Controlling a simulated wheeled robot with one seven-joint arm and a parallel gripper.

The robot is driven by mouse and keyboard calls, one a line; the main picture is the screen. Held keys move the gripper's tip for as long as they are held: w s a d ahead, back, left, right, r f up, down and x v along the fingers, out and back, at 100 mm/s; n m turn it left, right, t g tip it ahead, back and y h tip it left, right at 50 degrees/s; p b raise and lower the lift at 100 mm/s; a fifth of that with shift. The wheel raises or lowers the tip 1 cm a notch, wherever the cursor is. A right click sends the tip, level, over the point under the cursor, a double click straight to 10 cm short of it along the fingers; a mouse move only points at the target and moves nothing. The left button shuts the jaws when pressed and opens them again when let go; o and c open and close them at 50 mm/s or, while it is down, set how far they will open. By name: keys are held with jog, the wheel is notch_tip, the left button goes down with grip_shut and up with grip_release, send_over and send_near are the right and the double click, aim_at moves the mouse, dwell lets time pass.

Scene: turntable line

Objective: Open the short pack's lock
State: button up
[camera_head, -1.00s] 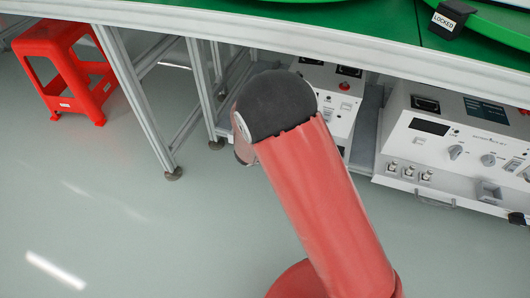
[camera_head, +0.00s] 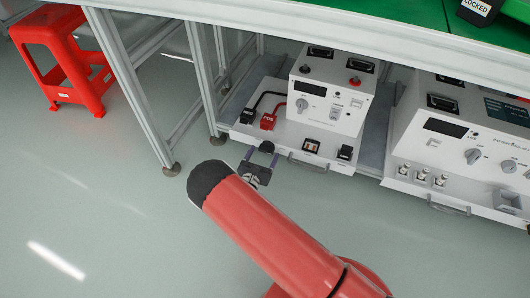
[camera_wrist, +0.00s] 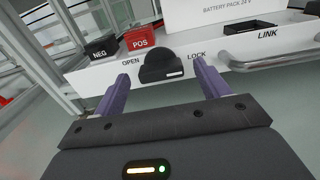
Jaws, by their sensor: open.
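The short pack (camera_head: 330,92) is the narrower white box on the left tray under the bench. On the tray's front, the black lock knob (camera_wrist: 160,66) sits between the printed words OPEN on its left and LOCK on its right. A short white mark shows at the knob's lower right. My gripper (camera_wrist: 161,76) is open, with one purple finger on each side of the knob and a gap to it. Contact cannot be told. In the head view my gripper (camera_head: 258,164) is at the tray's front edge.
A black NEG plug (camera_wrist: 101,47) and a red POS plug (camera_wrist: 139,38) stand left of the knob. A tray handle (camera_wrist: 268,60) is to the right. A wider pack (camera_head: 465,140) stands further right. A red stool (camera_head: 65,58) and bench legs are at left.

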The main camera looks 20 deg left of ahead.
jog(key=shift+w+d, duration=0.1)
jog(key=shift+w, duration=0.9)
jog(key=shift+c, duration=0.4)
jog(key=c, duration=0.9)
